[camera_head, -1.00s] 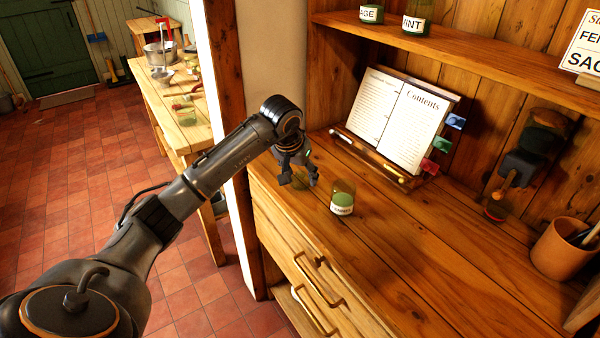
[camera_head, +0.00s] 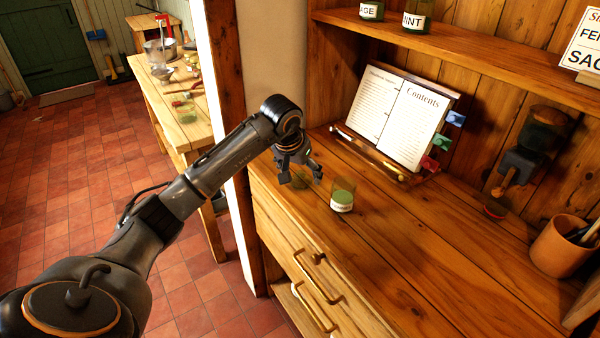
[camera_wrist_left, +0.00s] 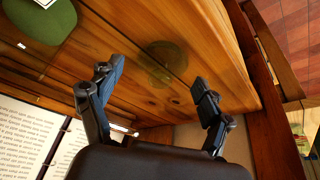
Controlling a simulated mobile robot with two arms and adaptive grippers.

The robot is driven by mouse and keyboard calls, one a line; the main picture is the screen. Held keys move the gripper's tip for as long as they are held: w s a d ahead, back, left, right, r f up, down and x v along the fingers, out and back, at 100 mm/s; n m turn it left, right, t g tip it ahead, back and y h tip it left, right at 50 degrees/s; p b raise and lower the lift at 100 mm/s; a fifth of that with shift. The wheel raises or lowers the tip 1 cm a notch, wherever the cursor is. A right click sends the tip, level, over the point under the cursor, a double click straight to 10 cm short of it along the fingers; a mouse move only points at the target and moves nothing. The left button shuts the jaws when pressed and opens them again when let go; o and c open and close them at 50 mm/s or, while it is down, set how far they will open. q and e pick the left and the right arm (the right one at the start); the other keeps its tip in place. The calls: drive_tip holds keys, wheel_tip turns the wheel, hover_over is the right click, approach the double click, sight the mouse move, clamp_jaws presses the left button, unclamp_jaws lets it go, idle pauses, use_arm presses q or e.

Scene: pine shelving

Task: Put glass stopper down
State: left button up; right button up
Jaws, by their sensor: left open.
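The glass stopper (camera_wrist_left: 164,62) is a round, see-through, greenish piece on the wooden counter in the left wrist view. In the head view it shows faintly (camera_head: 302,180) by my left gripper (camera_head: 301,178), partly behind the fingers. My left gripper, also in the left wrist view (camera_wrist_left: 153,92), is open, its two fingers spread with nothing held between them. The stopper lies beyond the fingertips, apart from them in the picture. A green jar with a white label (camera_head: 342,195) stands just right of the gripper. My right gripper is not in view.
An open book (camera_head: 400,120) on a wooden stand is behind the jar. A dark device with a wooden handle (camera_head: 522,165) and a terracotta pot (camera_head: 560,250) are at the right. A shelf (camera_head: 470,55) runs above. The counter's front middle is clear.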

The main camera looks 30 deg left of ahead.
use_arm(q)
drive_tip(key=b+v, duration=0.1)
drive_tip(key=v, duration=1.1)
